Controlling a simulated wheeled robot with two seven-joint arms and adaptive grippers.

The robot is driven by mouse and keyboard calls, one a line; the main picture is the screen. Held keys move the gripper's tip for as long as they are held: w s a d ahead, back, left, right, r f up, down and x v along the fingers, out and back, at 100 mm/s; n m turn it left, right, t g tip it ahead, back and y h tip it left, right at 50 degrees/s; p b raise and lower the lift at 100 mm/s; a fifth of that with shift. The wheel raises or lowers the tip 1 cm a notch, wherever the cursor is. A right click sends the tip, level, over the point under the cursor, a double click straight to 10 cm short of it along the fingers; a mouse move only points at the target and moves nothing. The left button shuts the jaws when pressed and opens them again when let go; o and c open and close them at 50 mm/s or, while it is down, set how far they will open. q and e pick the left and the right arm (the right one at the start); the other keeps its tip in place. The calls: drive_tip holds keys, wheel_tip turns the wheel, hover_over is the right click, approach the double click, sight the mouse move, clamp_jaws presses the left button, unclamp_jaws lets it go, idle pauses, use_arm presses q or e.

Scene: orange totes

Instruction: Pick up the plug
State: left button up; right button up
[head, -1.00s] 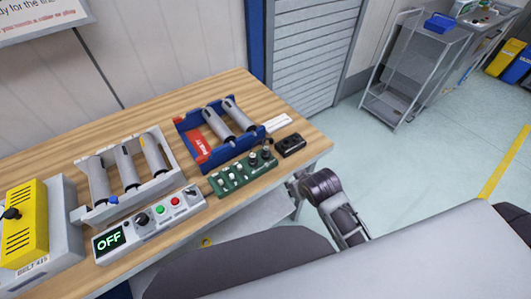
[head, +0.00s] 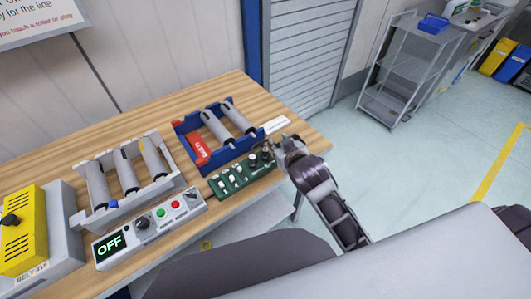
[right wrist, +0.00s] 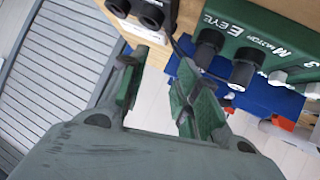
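A green block (head: 236,183) lies near the table's front edge. Two dark plugs (head: 259,158) stand at its right end. In the right wrist view they show as black cylinders, one by the "EYE" label (right wrist: 208,48) and one by the "MOTOR" label (right wrist: 245,66). My right gripper (right wrist: 164,62) is open and empty. Its fingers are apart, below the black two-holed box (right wrist: 148,10) and the green block (right wrist: 262,38). In the head view my right gripper (head: 285,146) is just right of the plugs and hides most of the black box. My left gripper is not in view.
A blue tray (head: 192,160) with two rollers stands behind the green block. A control box (head: 150,228) reading OFF, a grey roller rack (head: 150,190) and a yellow-topped unit (head: 25,230) stand to the left. The wooden table's right end (head: 312,140) is close to my right gripper.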

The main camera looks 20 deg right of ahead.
drive_tip(key=w+a+r+n+t+y, duration=0.35)
drive_tip(key=a+r, duration=0.25)
drive_tip(key=r, duration=0.5)
drive_tip(key=w+a+r+n+t+y, duration=0.35)
drive_tip(key=a+r+t, duration=0.2)
drive_tip(key=r, duration=0.55)
drive_tip(key=s+a+r+n+g+y, duration=0.4)
drive_tip(key=a+r+n+y, duration=0.3)
drive_tip(key=a+n+y, duration=0.3)
drive_tip(key=s+a+f+n+g+y, duration=0.35)
drive_tip(key=s+a+n+g, duration=0.5)
drive_tip(key=n+g, duration=0.7)
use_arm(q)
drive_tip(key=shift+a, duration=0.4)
use_arm(e)
drive_tip(key=m+g+h, duration=0.2)
drive_tip(key=h, duration=1.8)
hover_over(265, 149)
wheel_tip(265, 149, down, 16)
